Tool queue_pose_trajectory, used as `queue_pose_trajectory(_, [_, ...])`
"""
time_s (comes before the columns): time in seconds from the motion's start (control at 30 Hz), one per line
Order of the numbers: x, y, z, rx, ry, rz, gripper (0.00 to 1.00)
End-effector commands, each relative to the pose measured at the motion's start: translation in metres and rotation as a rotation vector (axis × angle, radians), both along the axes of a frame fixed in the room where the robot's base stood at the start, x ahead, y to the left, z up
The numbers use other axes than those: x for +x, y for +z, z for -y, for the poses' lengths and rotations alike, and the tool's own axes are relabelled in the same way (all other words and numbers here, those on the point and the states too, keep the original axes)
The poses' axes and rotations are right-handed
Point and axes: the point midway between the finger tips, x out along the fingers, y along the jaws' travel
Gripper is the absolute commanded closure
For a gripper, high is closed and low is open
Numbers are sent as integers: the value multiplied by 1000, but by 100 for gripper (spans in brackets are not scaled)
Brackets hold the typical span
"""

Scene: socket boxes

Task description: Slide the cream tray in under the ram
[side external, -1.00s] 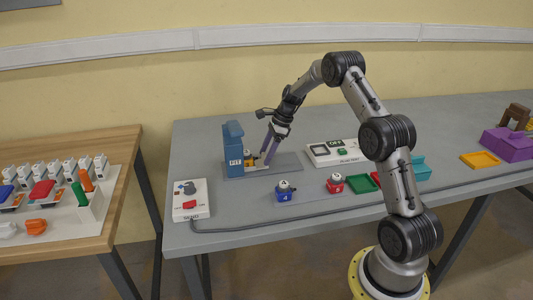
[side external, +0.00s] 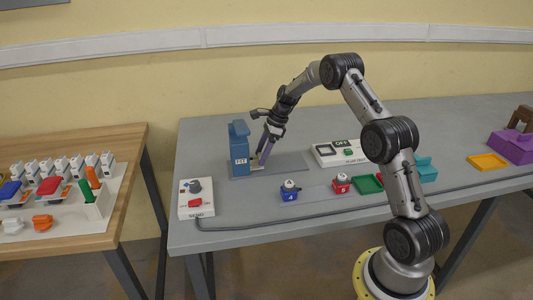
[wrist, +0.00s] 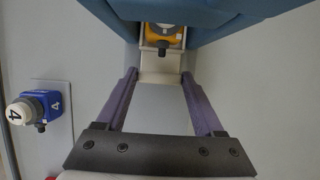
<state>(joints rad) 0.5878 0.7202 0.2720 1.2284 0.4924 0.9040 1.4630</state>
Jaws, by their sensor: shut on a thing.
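The cream tray (wrist: 160,64) carries a yellow box (wrist: 163,32) with a grey top part and lies partly in under the blue press (wrist: 205,18). The press (side external: 239,152) stands upright at the left of its grey base plate in the side view, and the tray's far end is hidden in it. My gripper (wrist: 159,75) has its two purple fingers on either side of the tray's near end, shut on it. In the side view my gripper (side external: 260,162) is low, right beside the press, with little of the tray showing.
A control box (side external: 197,198) with a dark knob and red button stands front left. A blue box (side external: 289,192) marked 4 and a red box (side external: 341,184) stand to the right. The base plate (side external: 290,165) is bare right of my gripper.

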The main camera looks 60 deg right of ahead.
Motion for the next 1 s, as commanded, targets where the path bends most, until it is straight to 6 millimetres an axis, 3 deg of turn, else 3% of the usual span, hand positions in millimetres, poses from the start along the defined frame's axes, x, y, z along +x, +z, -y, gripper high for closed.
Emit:
queue_pose_trajectory(0.1, [5,1,-5,5,0,8,100])
queue_pose_trajectory(0.13, [5,1,-5,5,0,8,25])
queue_pose_trajectory(0.27, [4,1,-4,4,1,6,2])
queue_pose_trajectory(0.67, [0,10,0,2,-2,7,0])
queue_pose_trajectory(1.0, [-18,74,19,1,-2,9,0])
